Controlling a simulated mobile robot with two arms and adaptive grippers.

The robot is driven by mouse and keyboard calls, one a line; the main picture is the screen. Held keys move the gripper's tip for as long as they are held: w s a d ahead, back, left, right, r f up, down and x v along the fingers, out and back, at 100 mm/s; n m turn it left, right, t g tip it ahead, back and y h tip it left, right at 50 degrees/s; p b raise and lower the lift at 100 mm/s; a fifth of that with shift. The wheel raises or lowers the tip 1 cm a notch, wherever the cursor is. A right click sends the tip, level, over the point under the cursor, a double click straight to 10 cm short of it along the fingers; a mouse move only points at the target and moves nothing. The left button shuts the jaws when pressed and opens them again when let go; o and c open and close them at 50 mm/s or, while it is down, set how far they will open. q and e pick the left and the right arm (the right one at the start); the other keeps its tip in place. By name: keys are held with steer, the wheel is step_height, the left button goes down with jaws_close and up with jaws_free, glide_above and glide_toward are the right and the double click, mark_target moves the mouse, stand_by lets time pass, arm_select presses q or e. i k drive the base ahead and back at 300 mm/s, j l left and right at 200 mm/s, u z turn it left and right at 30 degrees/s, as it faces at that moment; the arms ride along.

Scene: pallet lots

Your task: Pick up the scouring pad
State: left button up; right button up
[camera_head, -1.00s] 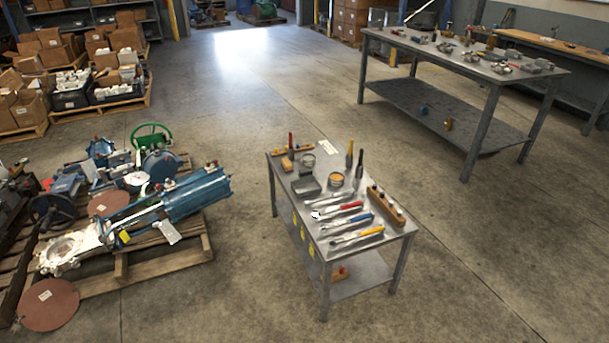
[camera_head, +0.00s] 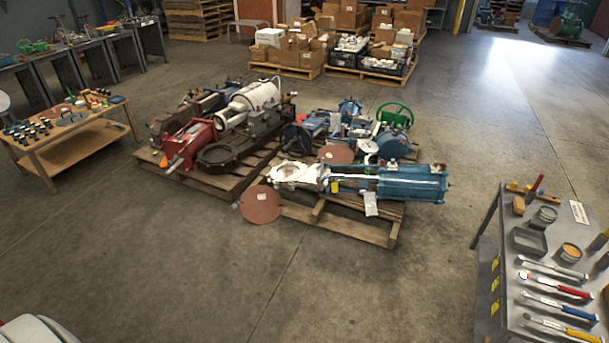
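I cannot make out a scouring pad for certain. On the metal table (camera_head: 490,262) at the right edge, a dark grey rectangular thing (camera_head: 528,241) lies among tools; it may be a shallow tin, and I cannot tell. A wooden table (camera_head: 75,146) at the left holds many small items, too small to tell whether a pad is among them. Neither of my grippers is in view.
Pallets with a blue valve assembly (camera_head: 412,184) and red and white machinery (camera_head: 190,145) stand mid-floor. A rust-coloured disc (camera_head: 260,204) rests at the pallet's front corner. Boxes (camera_head: 290,48) stand behind. The floor (camera_head: 290,290) in front is clear.

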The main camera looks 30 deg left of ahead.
mark_target(532, 225)
steer(key=i+z, duration=0.1)
steer(key=z, duration=0.35)
steer(key=i+j+z, duration=0.4)
steer(key=i, duration=0.2)
steer(key=i+j+z, duration=0.35)
steer(key=i+j, duration=1.3)
steer(key=j, duration=0.25)
steer(key=l+z, duration=0.05)
